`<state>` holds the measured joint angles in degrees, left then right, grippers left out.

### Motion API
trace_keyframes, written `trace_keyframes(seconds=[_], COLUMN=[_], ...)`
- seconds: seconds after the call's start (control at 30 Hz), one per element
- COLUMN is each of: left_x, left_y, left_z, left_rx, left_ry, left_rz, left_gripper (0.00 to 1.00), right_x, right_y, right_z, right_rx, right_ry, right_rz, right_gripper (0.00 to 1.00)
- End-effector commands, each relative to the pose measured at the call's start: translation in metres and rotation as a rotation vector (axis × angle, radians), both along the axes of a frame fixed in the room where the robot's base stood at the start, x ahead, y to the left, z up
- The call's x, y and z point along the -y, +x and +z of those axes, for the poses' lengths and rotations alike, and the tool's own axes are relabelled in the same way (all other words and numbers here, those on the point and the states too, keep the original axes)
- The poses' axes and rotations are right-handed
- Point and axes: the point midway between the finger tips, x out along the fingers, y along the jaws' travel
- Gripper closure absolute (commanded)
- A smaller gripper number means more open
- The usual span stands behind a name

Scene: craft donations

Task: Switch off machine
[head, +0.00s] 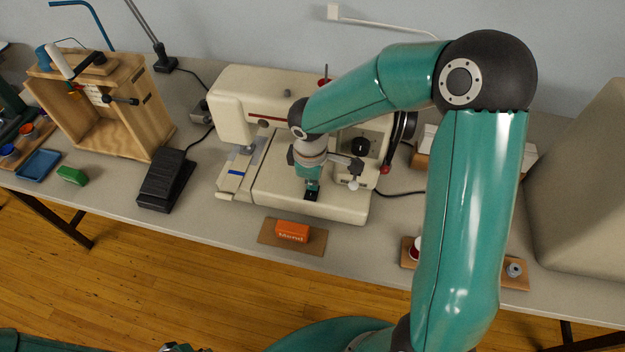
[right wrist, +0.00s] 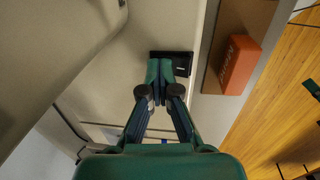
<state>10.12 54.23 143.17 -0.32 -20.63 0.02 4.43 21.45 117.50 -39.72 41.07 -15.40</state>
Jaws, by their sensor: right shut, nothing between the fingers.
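The cream sewing machine (head: 270,190) stands on the table in the middle of the head view. A small black switch (head: 311,197) is on the front of its bed. My right gripper (head: 312,187) is shut and empty, pointing down right at the switch and partly covering it. In the right wrist view the black switch (right wrist: 183,58) shows just beyond the closed fingertips (right wrist: 160,70). I cannot tell whether they touch it, nor which way the switch is set. My left gripper is not in view.
An orange box (head: 292,231) lies on a brown card in front of the machine. A black foot pedal (head: 166,180) is to its left, with a wooden frame box (head: 150,115) beyond. A wooden board (head: 515,281) with spools is at the right front. A beige cover-like object (head: 585,190) stands far right.

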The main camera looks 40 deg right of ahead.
Motion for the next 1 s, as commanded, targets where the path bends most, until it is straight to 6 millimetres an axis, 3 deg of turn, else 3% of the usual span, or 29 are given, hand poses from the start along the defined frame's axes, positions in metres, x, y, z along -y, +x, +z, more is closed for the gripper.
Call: trace_keyframes(seconds=[0.73,1.0], left_x=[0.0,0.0], left_y=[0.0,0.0], left_z=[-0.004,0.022], left_rx=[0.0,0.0], left_ry=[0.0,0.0], left_rz=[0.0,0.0], left_gripper=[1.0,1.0], right_x=[-0.011,-0.009], right_y=[-0.01,-0.008], right_z=[0.005,0.036], right_rx=[-0.002,-0.001], right_ry=[0.001,0.002], right_rz=[0.0,0.0], right_gripper=[1.0,1.0])
